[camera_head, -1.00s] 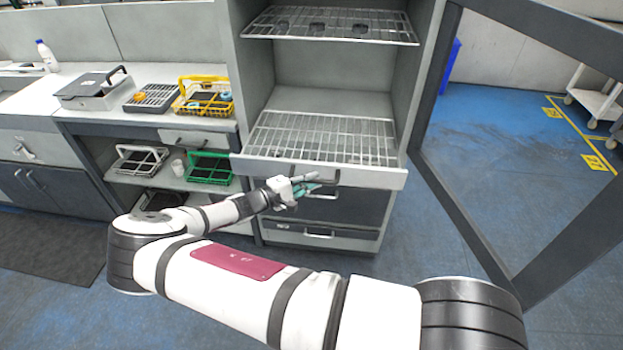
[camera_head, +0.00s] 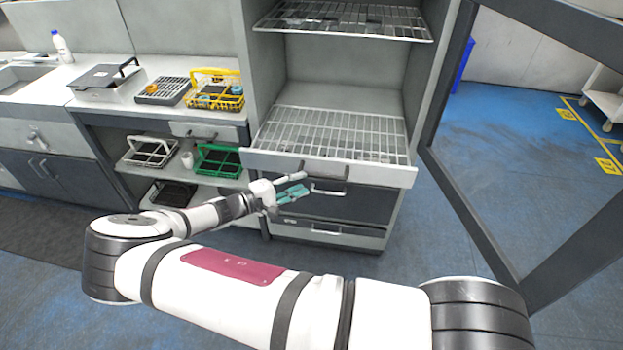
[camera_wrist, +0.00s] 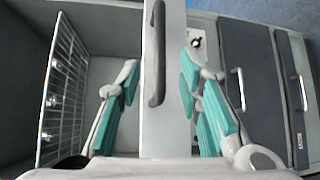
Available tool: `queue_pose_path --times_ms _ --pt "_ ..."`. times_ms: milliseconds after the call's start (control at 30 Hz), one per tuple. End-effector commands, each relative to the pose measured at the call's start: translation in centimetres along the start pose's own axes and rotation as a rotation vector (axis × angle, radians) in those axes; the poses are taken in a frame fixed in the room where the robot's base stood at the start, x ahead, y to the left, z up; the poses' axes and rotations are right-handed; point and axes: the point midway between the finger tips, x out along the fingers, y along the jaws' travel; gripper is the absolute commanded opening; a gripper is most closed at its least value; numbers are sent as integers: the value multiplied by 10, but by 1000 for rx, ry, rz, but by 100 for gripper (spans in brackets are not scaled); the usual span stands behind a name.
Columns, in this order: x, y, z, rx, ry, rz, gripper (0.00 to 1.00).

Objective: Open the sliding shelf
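The sliding shelf is a wire rack (camera_head: 335,130) with a pale grey front panel (camera_head: 262,161) in the tall cabinet. A dark bar handle (camera_head: 340,172) is on the panel; it also shows in the wrist view (camera_wrist: 157,60). How far the shelf stands out is hard to tell. My gripper (camera_head: 303,183) is just left of and in front of the handle. In the wrist view its teal-padded fingers (camera_wrist: 161,75) are spread, one on each side of the panel's width. The handle's near end lies between the tips, apparently untouched. Nothing is held.
Dark drawers (camera_head: 345,205) with handles sit below the shelf. A second wire rack (camera_head: 345,20) is above. The open cabinet door (camera_head: 455,190) stands at the right. A yellow basket (camera_head: 213,90) and a green basket (camera_head: 218,160) are left of the cabinet. Blue floor lies beyond the door.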

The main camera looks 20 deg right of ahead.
Motion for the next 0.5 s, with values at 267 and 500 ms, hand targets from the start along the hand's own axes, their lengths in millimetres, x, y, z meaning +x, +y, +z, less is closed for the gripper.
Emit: queue_pose_path --times_ms 267,500 --pt "-36 0 0 0 0 -1 33" --pt "-41 0 0 0 0 -1 33"
